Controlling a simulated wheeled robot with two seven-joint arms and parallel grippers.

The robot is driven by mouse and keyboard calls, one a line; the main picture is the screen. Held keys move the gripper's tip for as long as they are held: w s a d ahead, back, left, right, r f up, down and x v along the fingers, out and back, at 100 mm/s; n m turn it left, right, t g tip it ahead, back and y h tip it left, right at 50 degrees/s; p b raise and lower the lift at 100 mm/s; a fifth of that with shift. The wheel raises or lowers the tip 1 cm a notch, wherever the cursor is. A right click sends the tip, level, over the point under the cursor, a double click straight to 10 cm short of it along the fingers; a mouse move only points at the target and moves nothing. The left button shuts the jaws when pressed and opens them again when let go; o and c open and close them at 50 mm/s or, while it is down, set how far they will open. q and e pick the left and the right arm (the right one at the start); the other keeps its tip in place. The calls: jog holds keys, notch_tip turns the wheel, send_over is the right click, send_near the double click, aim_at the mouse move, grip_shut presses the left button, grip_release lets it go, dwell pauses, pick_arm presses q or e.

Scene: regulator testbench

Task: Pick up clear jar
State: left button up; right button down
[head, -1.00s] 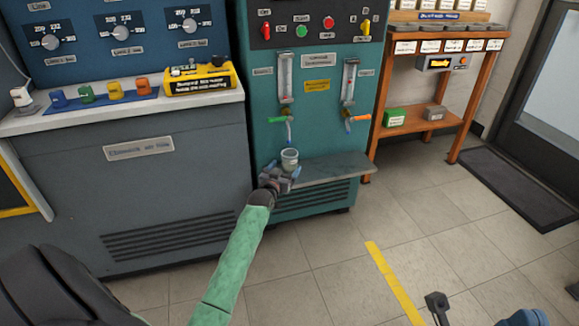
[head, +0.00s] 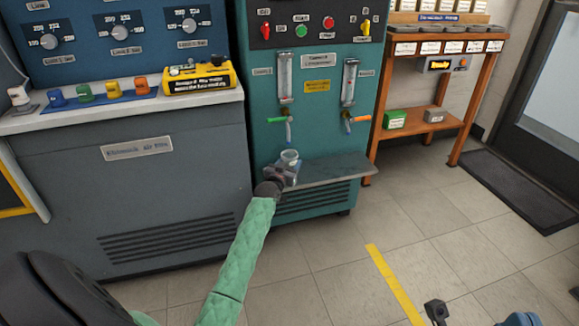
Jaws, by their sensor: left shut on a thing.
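The clear jar (head: 290,156) is a small, open-topped, pale see-through cup at the left end of the grey shelf on the teal cabinet. My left gripper (head: 285,172) reaches up to it from below and is shut on the jar. The gripper hides the lower part of the jar, so I cannot tell whether its base touches the shelf. The jar looks upright, below the tap with the green handle (head: 277,120). My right gripper (head: 437,309) shows at the bottom right edge, far from the jar; its fingers are too unclear to judge.
The grey shelf (head: 335,168) is bare to the right of the jar. A tap with an orange handle (head: 357,119) hangs above it. A yellow device (head: 199,78) sits on the left bench. A wooden rack (head: 435,85) stands at the right.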

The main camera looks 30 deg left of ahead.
pick_arm(q)
jog(key=shift+r, duration=0.1)
jog(key=shift+s+r+p, duration=0.1)
jog(key=shift+r+p, duration=0.25)
jog(key=shift+p, duration=0.15)
jog(key=s+d+p, duration=0.1)
jog(key=s, duration=0.4)
jog(key=s+d+p, duration=0.1)
jog(key=s, duration=0.4)
jog(key=s+d+p, duration=0.1)
jog(key=s, duration=0.4)
jog(key=shift+s+f+p, duration=0.1)
jog(key=shift+s+p, duration=0.2)
jog(key=shift+s, duration=0.1)
jog(key=shift+s+d, duration=0.15)
jog(key=shift+s, duration=0.7)
